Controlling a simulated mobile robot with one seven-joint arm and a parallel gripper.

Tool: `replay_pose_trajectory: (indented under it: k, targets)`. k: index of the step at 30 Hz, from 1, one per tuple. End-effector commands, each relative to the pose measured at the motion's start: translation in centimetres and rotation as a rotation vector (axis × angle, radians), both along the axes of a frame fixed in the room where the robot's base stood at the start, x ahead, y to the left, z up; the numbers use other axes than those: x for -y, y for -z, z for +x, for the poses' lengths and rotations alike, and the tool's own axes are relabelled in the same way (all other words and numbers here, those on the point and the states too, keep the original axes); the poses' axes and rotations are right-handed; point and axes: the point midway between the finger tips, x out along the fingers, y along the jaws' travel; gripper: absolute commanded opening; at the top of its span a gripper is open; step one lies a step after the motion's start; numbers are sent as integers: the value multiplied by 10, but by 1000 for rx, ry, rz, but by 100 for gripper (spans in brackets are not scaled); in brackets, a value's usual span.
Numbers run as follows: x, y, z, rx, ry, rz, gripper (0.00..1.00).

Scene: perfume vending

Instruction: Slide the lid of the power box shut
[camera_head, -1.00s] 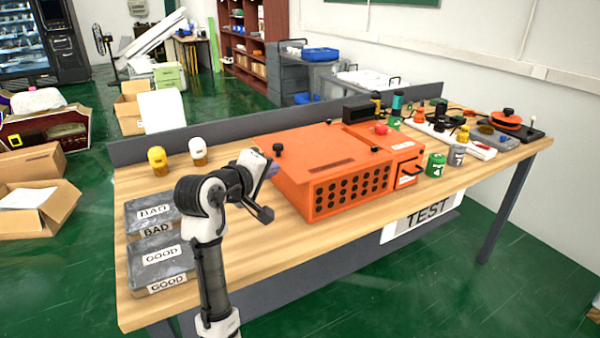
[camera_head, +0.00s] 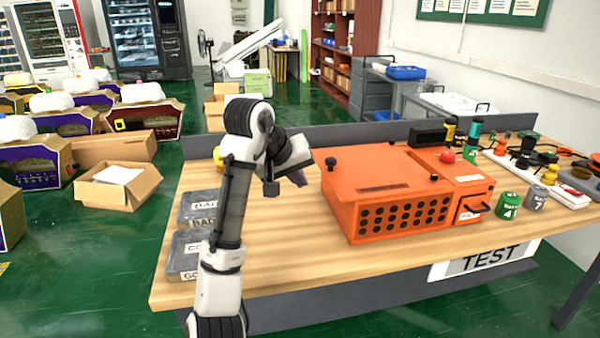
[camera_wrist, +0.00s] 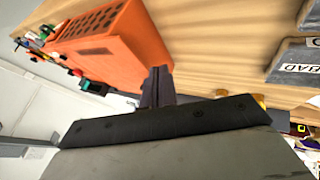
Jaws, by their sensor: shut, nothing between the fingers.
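The orange power box (camera_head: 400,215) stands on the wooden table, with rows of round black holes in its front. Its flat orange lid (camera_head: 372,168) lies on top, with a black knob (camera_head: 331,164) at its left corner and a dark slot near the front. In the wrist view the closed fingers (camera_wrist: 158,84) show in front of the orange box (camera_wrist: 125,50), touching nothing that I can see.
A smaller orange unit (camera_head: 472,203) with a handle and a red button adjoins the box's right side. BAD (camera_head: 197,208) and GOOD (camera_head: 185,255) trays lie at the table's left. Green (camera_head: 508,205) and grey (camera_head: 536,199) cylinders stand at right. The table front is clear.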

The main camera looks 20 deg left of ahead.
Motion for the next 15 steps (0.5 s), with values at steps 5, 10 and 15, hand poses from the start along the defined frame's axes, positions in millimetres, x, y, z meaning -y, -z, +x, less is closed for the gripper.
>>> replay_pose_trajectory:
  k: [5,10,15]
  targets:
    - [7,31,23,-3,0,-2,0]
    - [23,42,40,1,3,1,0]
    - [38,43,51,1,1,0,0]
